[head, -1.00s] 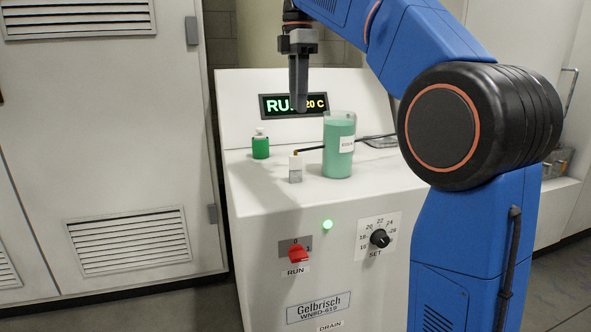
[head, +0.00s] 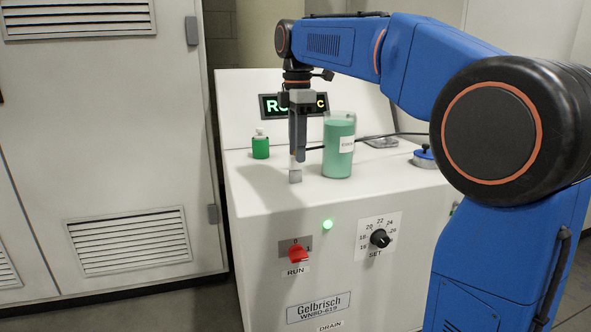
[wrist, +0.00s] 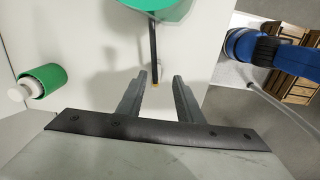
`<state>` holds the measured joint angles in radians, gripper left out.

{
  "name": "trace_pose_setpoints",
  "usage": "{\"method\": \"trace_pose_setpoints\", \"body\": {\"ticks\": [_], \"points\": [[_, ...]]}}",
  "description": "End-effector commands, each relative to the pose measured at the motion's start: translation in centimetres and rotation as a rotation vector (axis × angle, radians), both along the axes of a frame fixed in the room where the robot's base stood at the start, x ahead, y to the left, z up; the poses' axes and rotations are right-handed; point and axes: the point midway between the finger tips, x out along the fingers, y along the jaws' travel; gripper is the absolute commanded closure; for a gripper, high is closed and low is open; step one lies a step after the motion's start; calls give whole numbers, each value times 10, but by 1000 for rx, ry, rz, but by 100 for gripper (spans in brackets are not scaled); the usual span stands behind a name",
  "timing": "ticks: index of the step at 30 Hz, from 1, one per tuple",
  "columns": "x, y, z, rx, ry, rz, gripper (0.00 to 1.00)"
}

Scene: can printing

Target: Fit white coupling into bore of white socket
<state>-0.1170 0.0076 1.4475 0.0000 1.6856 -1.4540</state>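A small white block with a paler top part (head: 297,164) and a greyer lower part (head: 295,177) stands upright on the machine top in the head view. A black hose (head: 315,148) with a brass tip meets its upper part; I cannot tell where coupling and socket divide or how they fit. My gripper (head: 298,152) points down directly above the block and hides part of its top. In the wrist view my gripper (wrist: 160,80) has its fingers apart, with the hose's brass tip (wrist: 155,85) between them. The white part is hardly distinct from the white surface there.
A clear beaker of green liquid (head: 339,150) stands close to the right of my gripper. A green bottle with a white cap (head: 260,147) stands to the left. A blue cap (head: 424,158) is at the right. The machine's front top is clear.

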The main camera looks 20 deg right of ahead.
Motion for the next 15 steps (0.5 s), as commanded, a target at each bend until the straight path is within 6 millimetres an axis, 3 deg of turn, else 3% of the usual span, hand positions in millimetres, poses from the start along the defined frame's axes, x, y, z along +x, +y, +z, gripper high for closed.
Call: {"method": "trace_pose_setpoints", "body": {"ticks": [9, 15], "points": [[6, 2, -39, 0, 3, 0, 67], [7, 2, -50, 0, 1, 0, 67]]}}
